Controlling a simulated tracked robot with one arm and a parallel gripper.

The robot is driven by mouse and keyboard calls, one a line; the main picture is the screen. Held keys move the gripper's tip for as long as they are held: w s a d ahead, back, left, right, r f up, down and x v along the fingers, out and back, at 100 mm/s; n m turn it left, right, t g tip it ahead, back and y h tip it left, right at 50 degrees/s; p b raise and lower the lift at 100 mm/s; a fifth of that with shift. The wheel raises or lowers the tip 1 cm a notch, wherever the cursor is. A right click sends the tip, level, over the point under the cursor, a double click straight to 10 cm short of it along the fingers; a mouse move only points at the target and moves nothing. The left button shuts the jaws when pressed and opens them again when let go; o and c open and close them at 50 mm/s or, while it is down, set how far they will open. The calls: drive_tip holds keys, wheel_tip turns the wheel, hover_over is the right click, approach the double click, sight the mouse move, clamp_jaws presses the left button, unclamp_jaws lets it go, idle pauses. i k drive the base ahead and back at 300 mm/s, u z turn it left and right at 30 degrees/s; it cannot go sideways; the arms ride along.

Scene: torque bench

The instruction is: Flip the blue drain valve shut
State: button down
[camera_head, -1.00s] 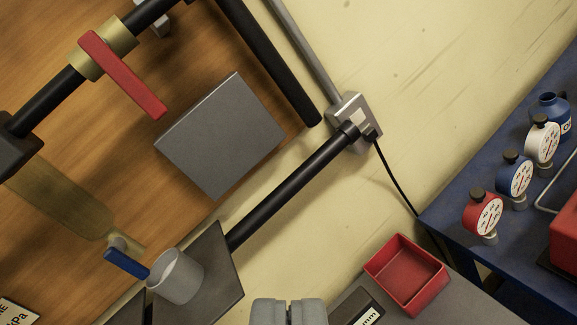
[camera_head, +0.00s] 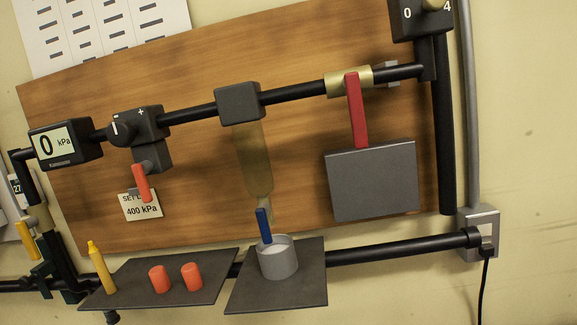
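A display (camera_head: 65,143) reads 0 kPa. A tray with two orange plugs (camera_head: 159,279) and a yellow bottle (camera_head: 101,267) is left of the cup. A black pipe (camera_head: 400,247) runs right.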

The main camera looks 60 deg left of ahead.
sight(262, 212)
drive_tip(key=u, duration=1)
drive_tip(key=k, duration=0.6)
drive_tip(key=u, duration=0.3)
drive_tip(key=i, duration=0.5)
